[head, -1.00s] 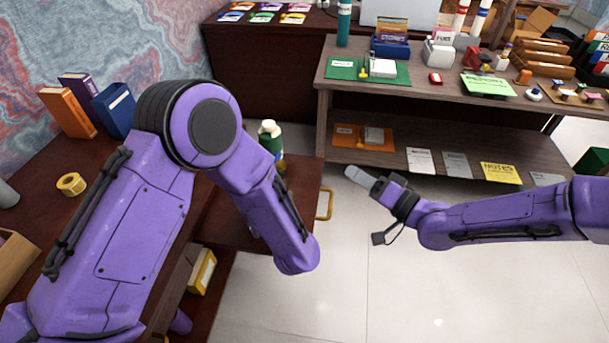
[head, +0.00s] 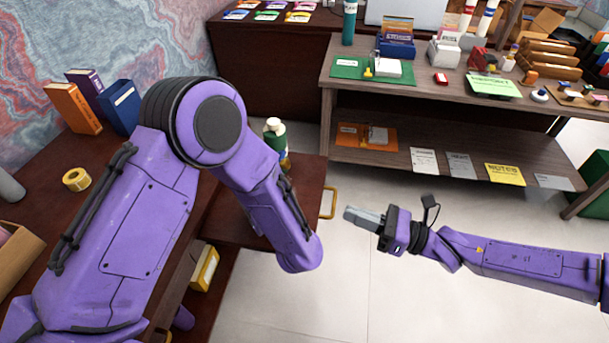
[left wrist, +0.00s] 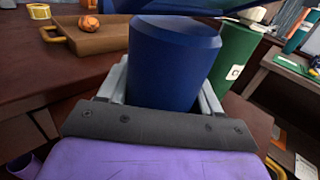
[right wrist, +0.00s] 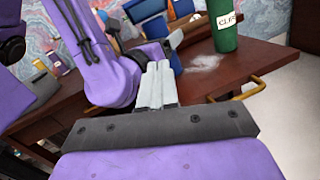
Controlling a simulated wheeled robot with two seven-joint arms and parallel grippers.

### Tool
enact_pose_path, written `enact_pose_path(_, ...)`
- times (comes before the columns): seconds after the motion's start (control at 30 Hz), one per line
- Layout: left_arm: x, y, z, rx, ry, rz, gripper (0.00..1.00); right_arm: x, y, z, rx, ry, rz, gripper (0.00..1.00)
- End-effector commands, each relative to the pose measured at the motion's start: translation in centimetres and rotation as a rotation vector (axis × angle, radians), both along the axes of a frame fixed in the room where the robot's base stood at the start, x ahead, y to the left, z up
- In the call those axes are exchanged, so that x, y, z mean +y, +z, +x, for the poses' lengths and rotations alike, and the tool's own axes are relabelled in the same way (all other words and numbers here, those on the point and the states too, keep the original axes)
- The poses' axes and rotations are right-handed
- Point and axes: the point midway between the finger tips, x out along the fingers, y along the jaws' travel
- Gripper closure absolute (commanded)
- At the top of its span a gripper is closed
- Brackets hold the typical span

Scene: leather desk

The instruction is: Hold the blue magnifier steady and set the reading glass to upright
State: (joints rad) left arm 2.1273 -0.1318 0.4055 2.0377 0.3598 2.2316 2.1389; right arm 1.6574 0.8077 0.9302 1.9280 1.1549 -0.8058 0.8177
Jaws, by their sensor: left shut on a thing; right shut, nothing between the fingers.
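My left gripper (left wrist: 165,90) is shut on a dark blue, thick cylindrical body, which I take to be the blue magnifier (left wrist: 172,60). A wider blue part overhangs its top, cut off by the frame edge. In the right wrist view a blue part of it (right wrist: 148,12) shows beyond my left arm, partly hidden. In the head view my left arm hides the magnifier and the left gripper. My right gripper (head: 362,217) is shut and empty, over the floor right of the desk. Its closed fingertips (right wrist: 157,82) point towards the desk. I cannot make out the reading glass separately or its angle.
A green bottle (head: 273,135) stands on the desk, near the magnifier; it also shows in the left wrist view (left wrist: 234,55). A yellow drawer handle (head: 328,203) juts out. Open floor lies between desk and shelf (head: 450,105).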

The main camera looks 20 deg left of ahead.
Motion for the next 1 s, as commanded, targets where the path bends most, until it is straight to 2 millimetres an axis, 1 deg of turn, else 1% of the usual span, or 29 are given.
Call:
enact_pose_path(0.03, 0.0, 0.0, 0.0, 0.000, 0.001, 0.000, 0.80, -0.1, 0.9, 0.0, 0.009, 0.000, 0.048, 1.00)
enact_pose_path(0.1, 0.0, 0.0, 0.0, 0.000, 0.001, 0.000, 0.80, -0.2, 1.7, -0.1, 0.004, 0.007, 0.095, 1.00)
enact_pose_path(0.17, 0.0, 0.0, 0.0, -0.001, 0.001, 0.001, 0.80, -0.1, 2.1, -0.4, -0.007, 0.019, 0.112, 1.00)
enact_pose_path(0.27, 0.0, 0.0, 0.0, -0.001, 0.001, 0.001, 0.80, 0.8, 2.4, -0.4, -0.007, 0.025, 0.117, 1.00)
enact_pose_path(0.37, 0.0, 0.0, 0.0, -0.001, 0.001, 0.001, 0.80, 2.6, 2.7, -0.3, -0.006, 0.029, 0.116, 1.00)
enact_pose_path(0.7, 0.0, 0.0, 0.0, -0.001, 0.001, 0.001, 0.80, 9.8, 4.0, 0.5, -0.008, 0.028, 0.113, 1.00)
enact_pose_path(0.8, 0.0, 0.0, 0.0, -0.001, 0.001, 0.001, 0.80, 10.7, 5.5, 1.0, -0.011, 0.025, 0.112, 1.00)
enact_pose_path(1.0, 0.0, 0.0, 0.0, -0.001, 0.001, 0.001, 0.80, 11.6, 7.0, 1.4, -0.010, 0.023, 0.112, 1.00)
